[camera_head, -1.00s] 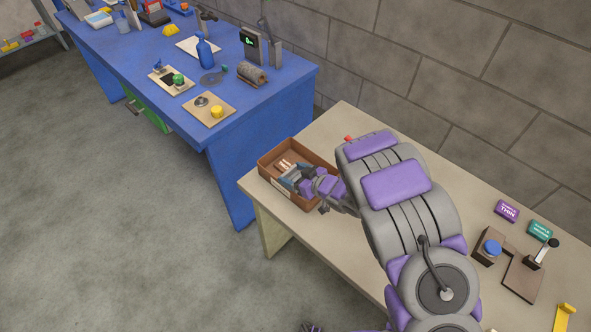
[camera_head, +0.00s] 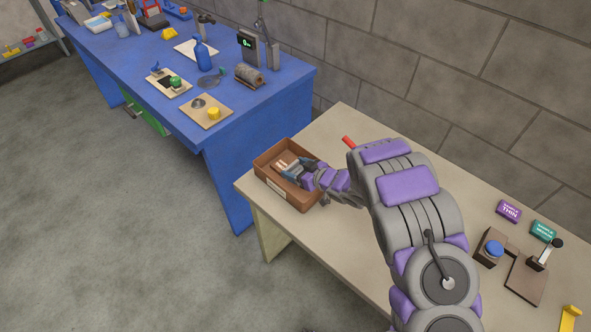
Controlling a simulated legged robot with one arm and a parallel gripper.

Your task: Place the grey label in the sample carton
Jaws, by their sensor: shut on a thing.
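The sample carton (camera_head: 300,202) is an open brown box with a pale tag on its front wall, at the left end of the beige table. My gripper (camera_head: 288,169) reaches into it from the right, its fingers over the inside of the carton. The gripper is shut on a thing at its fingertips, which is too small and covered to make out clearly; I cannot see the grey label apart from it. Small pale pinkish pieces (camera_head: 283,162) show at the back of the carton, by the fingertips.
A red object (camera_head: 348,141) lies on the beige table (camera_head: 330,240) behind my arm. A purple box (camera_head: 508,211), a teal box (camera_head: 543,231) and a lever device (camera_head: 525,279) stand at the right. A blue bench (camera_head: 260,110) with tools stands beyond a gap.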

